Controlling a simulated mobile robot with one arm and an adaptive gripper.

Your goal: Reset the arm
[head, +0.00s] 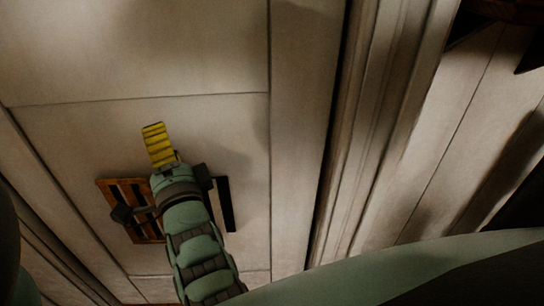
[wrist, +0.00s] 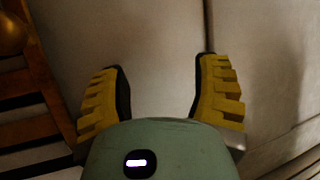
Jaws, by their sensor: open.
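My gripper (head: 157,142) is at the end of my green arm in the head view, in front of a pale panelled surface (head: 200,50). In the wrist view my gripper (wrist: 160,65) has its two yellow ridged fingers spread wide apart. Nothing is between them; only the pale surface shows beyond. In the head view one yellow finger block shows clearly, and the other cannot be made out.
A wooden slatted piece (head: 108,190) lies left of my arm, partly hidden by it. It also shows at the wrist view's left (wrist: 35,85), with a rounded golden thing (wrist: 12,35) above. A dark bar (head: 226,205) is right of my arm. Raised pale trim (head: 370,120) runs further right.

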